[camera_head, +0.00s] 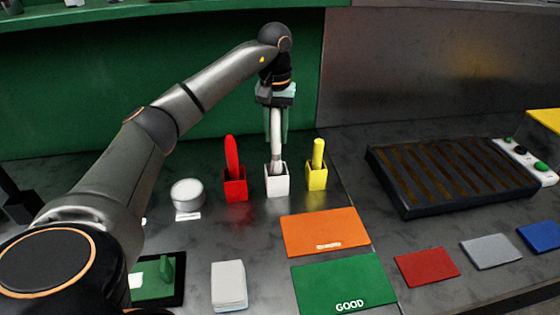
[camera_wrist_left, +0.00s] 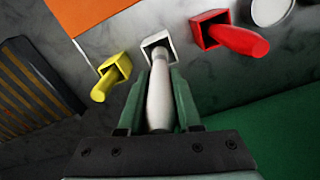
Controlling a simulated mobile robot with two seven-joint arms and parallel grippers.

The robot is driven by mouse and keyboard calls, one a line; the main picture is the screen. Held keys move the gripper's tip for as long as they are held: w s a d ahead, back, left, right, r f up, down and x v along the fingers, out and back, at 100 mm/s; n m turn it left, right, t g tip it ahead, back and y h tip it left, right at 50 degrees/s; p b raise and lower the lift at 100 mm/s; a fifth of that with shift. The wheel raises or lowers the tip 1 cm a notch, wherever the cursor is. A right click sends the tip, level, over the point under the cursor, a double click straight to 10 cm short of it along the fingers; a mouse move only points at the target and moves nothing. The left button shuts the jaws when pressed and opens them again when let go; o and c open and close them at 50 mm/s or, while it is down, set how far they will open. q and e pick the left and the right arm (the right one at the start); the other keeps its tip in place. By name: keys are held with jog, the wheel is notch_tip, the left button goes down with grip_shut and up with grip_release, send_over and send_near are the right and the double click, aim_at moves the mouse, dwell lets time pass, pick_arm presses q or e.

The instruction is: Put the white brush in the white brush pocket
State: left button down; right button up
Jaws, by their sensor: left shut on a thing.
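My left gripper (camera_head: 276,138) is shut on the white brush (camera_head: 277,150) and points down above the white pocket (camera_head: 277,186). The brush is close to upright, and its lower end is at the mouth of the pocket, seemingly just inside it. In the left wrist view the brush (camera_wrist_left: 160,98) lies between the two green fingers, and its far end overlaps the opening of the white pocket (camera_wrist_left: 148,43). How deep the end sits is hard to tell. My right gripper is not in view.
A red pocket (camera_head: 235,190) with a red brush stands left of the white one, and a yellow pocket (camera_head: 316,182) with a yellow brush stands right. A white round container (camera_head: 187,194) is farther left. Orange (camera_head: 325,232) and green (camera_head: 343,284) mats lie in front. A slatted black unit (camera_head: 450,175) is at right.

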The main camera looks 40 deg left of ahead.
aim_at(276, 107)
pick_arm(q)
jog(key=shift+f, duration=3.3)
jog(key=c, duration=0.6)
grip_release()
notch_tip(276, 107, up, 12)
jog(key=shift+r, duration=0.1)
